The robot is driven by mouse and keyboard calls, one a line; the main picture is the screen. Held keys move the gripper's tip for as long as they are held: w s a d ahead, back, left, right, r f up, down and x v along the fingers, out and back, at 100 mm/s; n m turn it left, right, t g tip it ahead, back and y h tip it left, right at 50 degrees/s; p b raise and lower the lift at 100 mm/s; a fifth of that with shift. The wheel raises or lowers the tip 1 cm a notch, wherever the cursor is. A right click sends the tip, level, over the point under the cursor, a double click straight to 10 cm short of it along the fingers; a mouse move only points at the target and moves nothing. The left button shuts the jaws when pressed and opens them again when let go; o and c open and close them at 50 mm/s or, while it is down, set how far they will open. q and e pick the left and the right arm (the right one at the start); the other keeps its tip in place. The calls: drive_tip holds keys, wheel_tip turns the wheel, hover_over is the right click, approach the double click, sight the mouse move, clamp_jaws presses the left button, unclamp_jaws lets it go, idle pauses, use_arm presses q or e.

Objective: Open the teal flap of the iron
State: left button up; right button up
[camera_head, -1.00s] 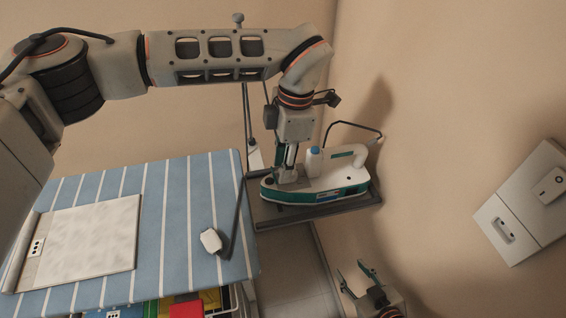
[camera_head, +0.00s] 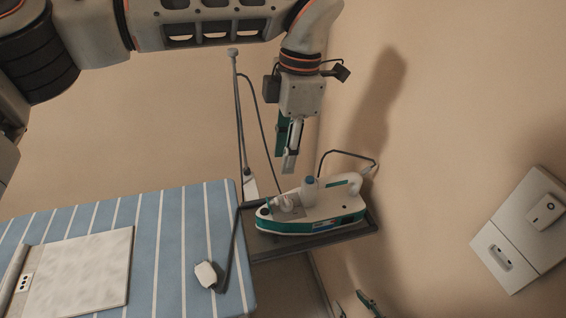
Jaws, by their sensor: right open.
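The iron (camera_head: 325,207), white with teal sides and a blue knob on top, sits on a dark tray (camera_head: 320,245) beside the ironing board. Its handle is at the right end. Its left end shows a pale, uneven top, and I cannot tell whether the teal flap there is open. My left gripper (camera_head: 288,160) points down, above and apart from the iron, with nothing visible between its fingers. Its fingers overlap in this view, so their opening is unclear. My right gripper (camera_head: 358,304) is open at the bottom edge, mostly cut off.
The blue striped ironing board (camera_head: 160,270) fills the lower left, with a pale board (camera_head: 80,270) and a small white object (camera_head: 206,274) on it. A thin pole (camera_head: 238,120) stands behind the iron. A wall panel (camera_head: 520,230) is at right.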

use_arm(q)
drive_tip(key=c, duration=0.6)
drive_tip(key=shift+s+a+f, duration=0.1)
drive_tip(key=shift+f, duration=0.05)
clamp_jaws()
drive_tip(key=n+t+h+b, duration=0.2)
drive_tip(key=h+b, duration=0.4)
drive_tip(key=h, duration=0.2)
approach(273, 202)
drive_tip(key=x, duration=0.4)
drive_tip(key=shift+f, duration=0.3)
drive_tip(key=shift+d+f, duration=0.45)
drive_tip(key=shift+d, duration=0.3)
